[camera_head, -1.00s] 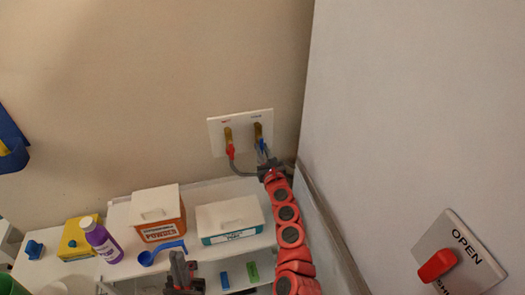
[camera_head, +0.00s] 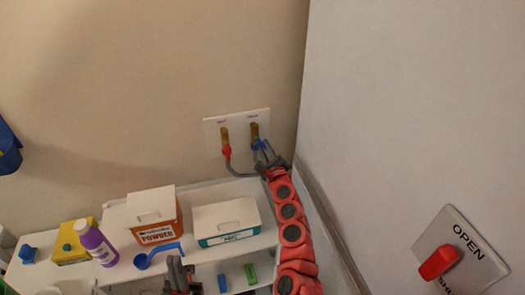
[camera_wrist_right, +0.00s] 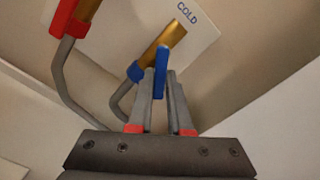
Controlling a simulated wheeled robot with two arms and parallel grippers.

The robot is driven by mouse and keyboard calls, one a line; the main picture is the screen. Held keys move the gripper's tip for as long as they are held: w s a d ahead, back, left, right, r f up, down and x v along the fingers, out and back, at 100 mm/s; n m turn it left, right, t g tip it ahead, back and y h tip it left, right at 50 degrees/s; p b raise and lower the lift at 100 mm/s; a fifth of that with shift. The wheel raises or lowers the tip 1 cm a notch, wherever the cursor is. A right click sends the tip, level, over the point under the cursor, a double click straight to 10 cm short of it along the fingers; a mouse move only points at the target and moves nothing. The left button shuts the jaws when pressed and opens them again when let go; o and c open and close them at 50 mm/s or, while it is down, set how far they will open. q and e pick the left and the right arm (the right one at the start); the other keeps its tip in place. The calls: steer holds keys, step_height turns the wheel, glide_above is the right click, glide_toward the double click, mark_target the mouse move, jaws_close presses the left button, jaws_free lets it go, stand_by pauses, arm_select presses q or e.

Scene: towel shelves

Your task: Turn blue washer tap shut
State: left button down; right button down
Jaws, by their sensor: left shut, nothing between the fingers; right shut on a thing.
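The blue tap handle (camera_head: 258,145) sits on the right brass valve of the white wall plate (camera_head: 239,114). My right gripper (camera_head: 266,153) reaches up to it from below. In the right wrist view the blue handle (camera_wrist_right: 160,73) stands between the two grey fingers of my right gripper (camera_wrist_right: 161,85), which are shut on it. Its brass valve (camera_wrist_right: 161,48) is beside the word COLD. The red tap handle (camera_head: 227,151) is on the left valve, beside my gripper. My left gripper (camera_head: 177,269) is low at the picture's bottom, shut and empty.
Grey hoses run below both valves. A shelf (camera_head: 205,256) below carries a powder box (camera_head: 155,235), a white-lidded box (camera_head: 228,234), a purple bottle (camera_head: 99,247) and a blue scoop (camera_head: 143,261). A side wall with a red OPEN switch (camera_head: 438,262) stands at right.

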steer(key=n, duration=0.3)
steer(key=r+n+b, duration=0.1)
steer(key=n, duration=0.3)
steer(key=d+r+n+b, duration=0.1)
steer(key=n, duration=0.2)
steer(key=shift+w+d+r, duration=0.1)
steer(key=shift+w+r, duration=0.05)
steer(key=shift+r, duration=0.05)
steer(key=shift+n, duration=0.4)
steer(key=c, duration=0.8)
jaws_free()
steer(key=shift+c, duration=0.2)
steer(key=b+v, duration=0.4)
steer(key=v, duration=1.3)
steer(key=shift+b, duration=0.4)
